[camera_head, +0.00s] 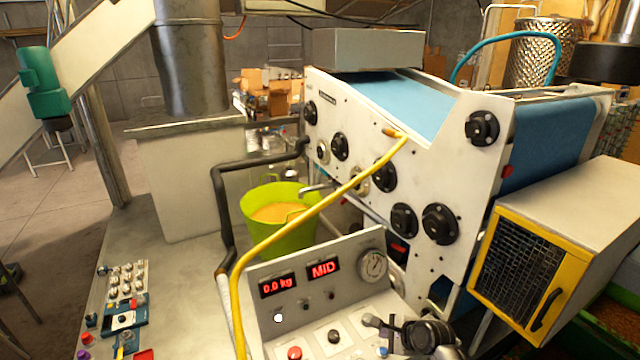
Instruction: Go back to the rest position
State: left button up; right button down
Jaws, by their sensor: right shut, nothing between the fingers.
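My right gripper (373,322) is at the bottom of the head view, right of centre. It is dark with grey fingers, which are shut and empty. It is over or just in front of the right part of the control panel (350,291); I cannot tell whether it touches the panel. My left gripper is not in view.
The panel has a gauge (373,265) and red displays reading "0.0 kg" and "MID". Behind it are a lime-green bucket (262,229) with yellowish contents, a yellow hose (300,222) and the white press (440,166) with black knobs. A yellow-framed mesh box (519,268) stands to the right. A button board (123,318) is at lower left.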

jog(key=n, duration=0.3)
jog(key=s+f+n+g, duration=0.1)
jog(key=shift+d+n, duration=0.15)
jog(key=shift+n, duration=0.15)
jog(key=n, duration=0.2)
jog(key=n+h, duration=0.1)
jog(key=shift+s+r, duration=0.25)
jog(key=s+r+n+t+h, duration=0.1)
jog(key=s+r+n, duration=0.2)
jog(key=r+n, duration=0.25)
jog(key=s+a+r+n+t+h+p, duration=0.1)
jog(key=s+r+n, duration=0.1)
jog(key=r+n, duration=0.35)
jog(key=s+r+n+t+h, duration=0.1)
jog(key=s+r+n, duration=0.2)
jog(key=r, duration=0.5)
jog(key=s+f+g+p, duration=0.2)
jog(key=s+f, duration=0.2)
jog(key=s, duration=0.9)
jog(key=s+d+f+g+p, duration=0.1)
jog(key=s+f, duration=0.4)
jog(key=s, duration=0.8)
jog(key=s+d+f+m+g+h+p, duration=0.1)
jog(key=s+f+p, duration=0.3)
jog(key=s, duration=0.9)
jog(key=shift+s+f+g, duration=0.2)
jog(key=shift+f+g, duration=0.15)
jog(key=shift+g, duration=0.55)
